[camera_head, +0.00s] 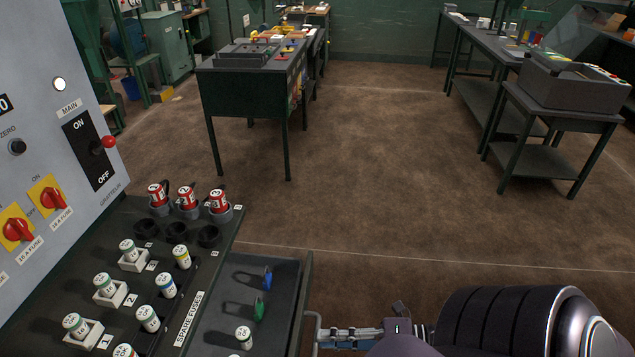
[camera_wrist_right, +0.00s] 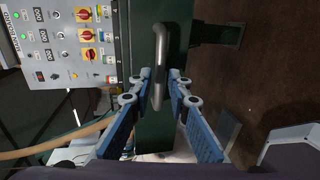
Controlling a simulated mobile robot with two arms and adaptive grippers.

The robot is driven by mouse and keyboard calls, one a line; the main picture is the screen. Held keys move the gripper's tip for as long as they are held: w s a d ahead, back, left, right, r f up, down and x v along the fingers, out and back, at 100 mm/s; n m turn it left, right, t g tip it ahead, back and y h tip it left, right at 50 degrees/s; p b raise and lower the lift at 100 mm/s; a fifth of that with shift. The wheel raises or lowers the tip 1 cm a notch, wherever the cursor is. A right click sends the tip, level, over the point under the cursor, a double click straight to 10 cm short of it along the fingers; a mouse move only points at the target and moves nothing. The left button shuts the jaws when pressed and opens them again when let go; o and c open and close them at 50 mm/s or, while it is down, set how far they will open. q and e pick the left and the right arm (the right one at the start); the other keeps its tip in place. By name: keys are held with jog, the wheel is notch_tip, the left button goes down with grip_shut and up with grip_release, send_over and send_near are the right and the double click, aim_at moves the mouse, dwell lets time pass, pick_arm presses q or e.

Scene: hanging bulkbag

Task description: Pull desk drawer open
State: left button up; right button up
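The desk drawer (camera_head: 262,311) is partly pulled out at the right side of the fuse desk. Its inside shows in the head view, beside the "SPARE FUSES" label. A metal bar handle (camera_head: 316,331) stands off the drawer front; it also shows in the right wrist view (camera_wrist_right: 161,50). My right gripper (camera_head: 325,338) is at the handle. In the right wrist view its blue fingers (camera_wrist_right: 160,74) are apart, one on each side of the bar, with a narrow gap visible. Firm contact cannot be seen. My left gripper is not in view.
The drawer holds a blue, a green and pale fuses (camera_head: 244,337). A control panel (camera_head: 45,130) with a red-knobbed lever stands at the left. A dark table (camera_head: 240,95) and a side stand (camera_head: 552,118) are farther back. The brown floor between is clear.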

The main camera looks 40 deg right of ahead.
jog(key=v, duration=0.8)
jog(key=shift+s, duration=0.2)
jog(key=shift+d, duration=0.1)
